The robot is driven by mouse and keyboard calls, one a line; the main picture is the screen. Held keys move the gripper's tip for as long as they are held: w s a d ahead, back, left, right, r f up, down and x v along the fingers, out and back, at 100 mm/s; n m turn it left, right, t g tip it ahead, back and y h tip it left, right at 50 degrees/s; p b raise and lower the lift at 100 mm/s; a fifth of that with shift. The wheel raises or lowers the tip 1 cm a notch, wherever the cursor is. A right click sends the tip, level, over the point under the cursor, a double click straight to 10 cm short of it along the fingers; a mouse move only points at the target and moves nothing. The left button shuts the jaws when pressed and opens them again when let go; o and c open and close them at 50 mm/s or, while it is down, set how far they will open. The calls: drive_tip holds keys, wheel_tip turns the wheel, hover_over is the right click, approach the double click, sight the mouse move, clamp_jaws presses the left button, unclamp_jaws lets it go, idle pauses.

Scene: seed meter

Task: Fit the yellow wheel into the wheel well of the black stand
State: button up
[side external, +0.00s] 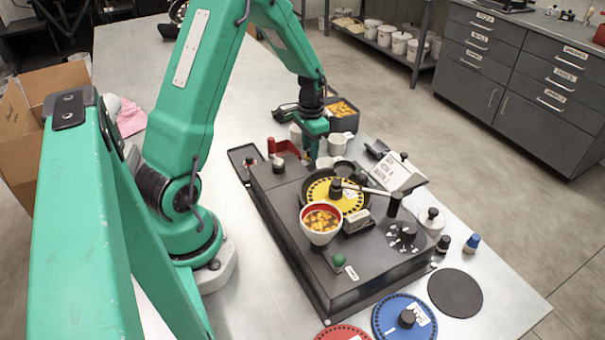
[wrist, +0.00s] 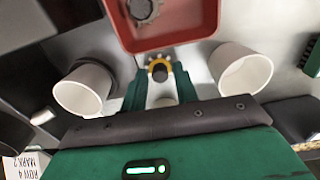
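The yellow wheel (side external: 321,189), with dark holes near its rim and a black knob in the middle, lies within the round well on top of the black stand (side external: 290,255). I cannot tell whether it sits fully flat. A pale lever (side external: 366,189) reaches across it, and a cup covers part of its near edge.
A white cup with a red rim and yellow seeds (side external: 321,222) stands by the wheel. White cups (wrist: 84,90) (wrist: 241,70) and a red tray (wrist: 165,30) flank my gripper. A blue wheel (side external: 390,324), red wheel (side external: 343,333) and black disc (side external: 455,292) lie in front.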

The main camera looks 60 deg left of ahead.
clamp_jaws()
drive_tip(key=shift+r, duration=0.7)
drive_tip(key=shift+r, duration=0.7)
drive_tip(key=shift+r, duration=0.15)
drive_tip(key=d+r+m, duration=0.6)
drive_tip(key=d+r, duration=0.8)
drive_tip(key=d, duration=0.3)
drive_tip(key=shift+s+d, duration=0.3)
drive_tip(key=shift+s, duration=0.1)
